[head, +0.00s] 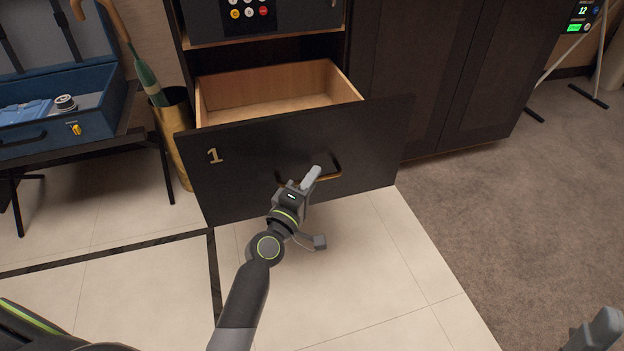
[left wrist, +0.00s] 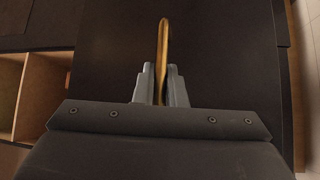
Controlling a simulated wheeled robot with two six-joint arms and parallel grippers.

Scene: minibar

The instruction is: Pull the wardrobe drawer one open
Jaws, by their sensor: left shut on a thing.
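The wardrobe drawer one (head: 255,160) has a dark front with a gold "1" and stands pulled out, its empty wooden inside (head: 275,88) showing in the head view. Its gold handle (head: 330,176) is on the front, partly hidden by my gripper. My left gripper (head: 312,178) is at the handle. In the left wrist view the gold handle (left wrist: 163,45) passes between the fingers of my left gripper (left wrist: 160,85), which are shut on it. My right gripper (head: 598,330) shows only in part at the bottom right corner, away from the drawer.
A safe with a keypad (head: 248,12) sits above the drawer. A gold umbrella stand (head: 176,140) is close to the drawer's left side. A blue suitcase (head: 60,125) lies on a rack at left. The tiled floor (head: 385,270) in front is clear.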

